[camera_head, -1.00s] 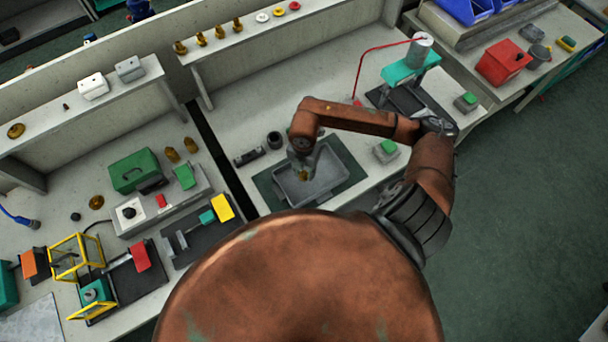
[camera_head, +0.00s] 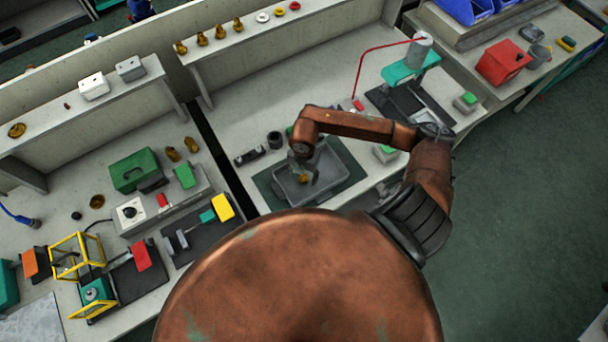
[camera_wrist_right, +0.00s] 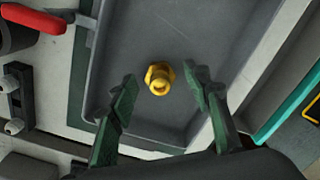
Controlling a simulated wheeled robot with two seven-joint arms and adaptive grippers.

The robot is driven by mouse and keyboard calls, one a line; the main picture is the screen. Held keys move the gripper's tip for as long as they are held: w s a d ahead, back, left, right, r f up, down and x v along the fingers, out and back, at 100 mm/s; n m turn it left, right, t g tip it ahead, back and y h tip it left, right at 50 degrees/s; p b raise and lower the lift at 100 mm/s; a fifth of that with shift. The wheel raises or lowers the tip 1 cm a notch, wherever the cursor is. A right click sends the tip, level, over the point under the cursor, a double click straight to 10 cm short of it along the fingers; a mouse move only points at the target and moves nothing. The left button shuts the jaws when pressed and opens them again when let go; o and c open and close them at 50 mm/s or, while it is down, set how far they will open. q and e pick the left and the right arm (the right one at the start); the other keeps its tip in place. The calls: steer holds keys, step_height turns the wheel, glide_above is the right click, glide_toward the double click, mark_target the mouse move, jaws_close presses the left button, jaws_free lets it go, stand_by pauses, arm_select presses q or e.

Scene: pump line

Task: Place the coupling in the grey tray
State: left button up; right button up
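The coupling, a small brass-yellow fitting with a hex collar, is in the grey tray. In the right wrist view the coupling (camera_wrist_right: 158,78) lies on the floor of the grey tray (camera_wrist_right: 215,30), apart from the tray walls. The grey tray also shows in the head view (camera_head: 330,185), on a dark green mat. My right gripper (camera_wrist_right: 158,88) is open, with one green fingertip on each side of the coupling and a gap to both. In the head view my right gripper (camera_head: 302,168) is over the tray. My left gripper is not in view.
A dark round cup (camera_head: 275,140) and a small dark block (camera_head: 249,156) stand left of the tray. A green-topped box (camera_head: 385,152) stands to its right. Several brass fittings stand on the shelf (camera_head: 250,28) behind. A teal stand (camera_head: 411,68) is at back right.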

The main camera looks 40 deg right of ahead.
mark_target(304, 175)
step_height(304, 175, up, 12)
steer(key=shift+r, duration=0.15)
stand_by(0.6)
